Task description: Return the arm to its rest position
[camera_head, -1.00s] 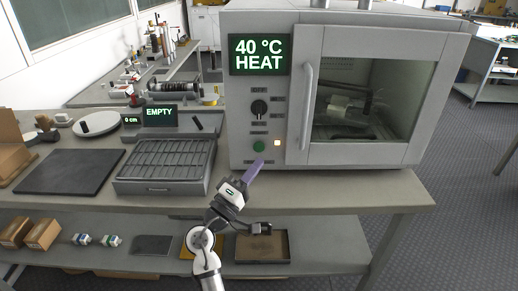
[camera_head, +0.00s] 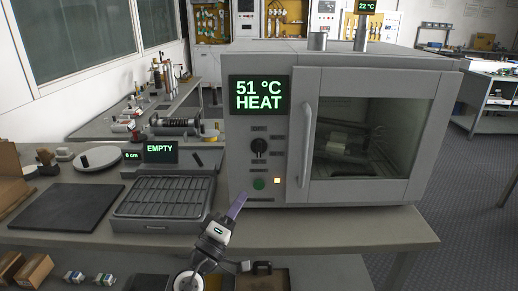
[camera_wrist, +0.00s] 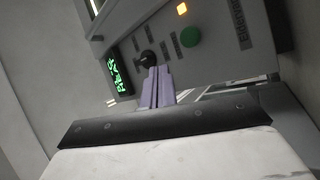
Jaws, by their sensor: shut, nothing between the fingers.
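My gripper (camera_head: 238,205) is in front of the oven's control panel, at the front edge of the bench. Its purple fingers are together and hold nothing. In the wrist view the shut fingers (camera_wrist: 158,88) point toward the panel, with the green button (camera_wrist: 190,37) and the dark knob (camera_wrist: 148,59) beyond them. The grey oven (camera_head: 420,190) has its door closed, and its display (camera_head: 259,95) reads 51 °C HEAT. The green button (camera_head: 259,184) sits beside a lit orange lamp (camera_head: 277,181), just above my fingertips in the head view.
A ribbed grey tray unit (camera_head: 163,205) stands left of the oven, with a display (camera_head: 161,151) reading EMPTY behind it. A dark mat (camera_head: 66,207) lies further left. The bench front (camera_head: 330,235) right of my gripper is clear. Boxes (camera_head: 34,270) lie on the lower shelf.

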